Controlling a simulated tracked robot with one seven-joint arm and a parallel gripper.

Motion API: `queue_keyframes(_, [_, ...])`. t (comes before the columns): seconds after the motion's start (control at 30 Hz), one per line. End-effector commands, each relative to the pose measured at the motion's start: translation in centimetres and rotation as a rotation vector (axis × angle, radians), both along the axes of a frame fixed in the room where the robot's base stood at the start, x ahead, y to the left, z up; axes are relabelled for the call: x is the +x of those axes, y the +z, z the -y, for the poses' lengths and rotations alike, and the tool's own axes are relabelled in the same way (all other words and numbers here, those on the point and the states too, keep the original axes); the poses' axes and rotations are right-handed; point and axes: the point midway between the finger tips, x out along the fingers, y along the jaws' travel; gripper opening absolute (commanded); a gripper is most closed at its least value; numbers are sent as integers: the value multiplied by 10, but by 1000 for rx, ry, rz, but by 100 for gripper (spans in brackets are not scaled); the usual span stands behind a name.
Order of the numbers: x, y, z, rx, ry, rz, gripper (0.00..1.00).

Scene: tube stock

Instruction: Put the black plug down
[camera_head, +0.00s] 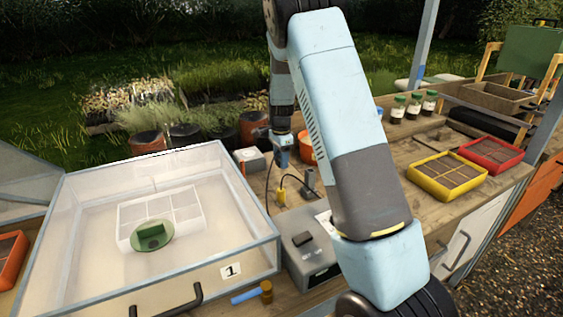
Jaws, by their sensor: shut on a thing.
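My gripper (283,163) points down over the wooden bench, behind the large clear-lidded box. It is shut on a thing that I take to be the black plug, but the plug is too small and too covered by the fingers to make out. A thin dark cable runs down from near the gripper to the bench. A yellow plug (281,196) with a black cable stands on the bench just below and in front of the gripper. A dark grey fitting (311,185) stands to its right. I cannot tell whether the held thing touches the bench.
The clear-lidded box (230,270) marked 1 fills the left front. A grey box (315,258) with a black top switch and a blue-handled mallet (252,293) are at the front. An orange pot (306,147) stands behind. Yellow (412,178) and red (519,156) trays stand right.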

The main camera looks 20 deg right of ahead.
Motion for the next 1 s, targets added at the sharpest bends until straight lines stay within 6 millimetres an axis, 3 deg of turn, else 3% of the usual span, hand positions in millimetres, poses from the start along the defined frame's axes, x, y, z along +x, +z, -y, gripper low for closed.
queue_keyframes(0.1, [0, -11, 1, 0, -1, -1, 0])
queue_keyframes(0.83, [0, -22, 2, -1, -2, 1, 0])
queue_keyframes(0.87, [0, -22, 2, -1, -2, 1, 47])
queue_keyframes(1.0, [0, -22, 2, -1, -2, 1, 60])
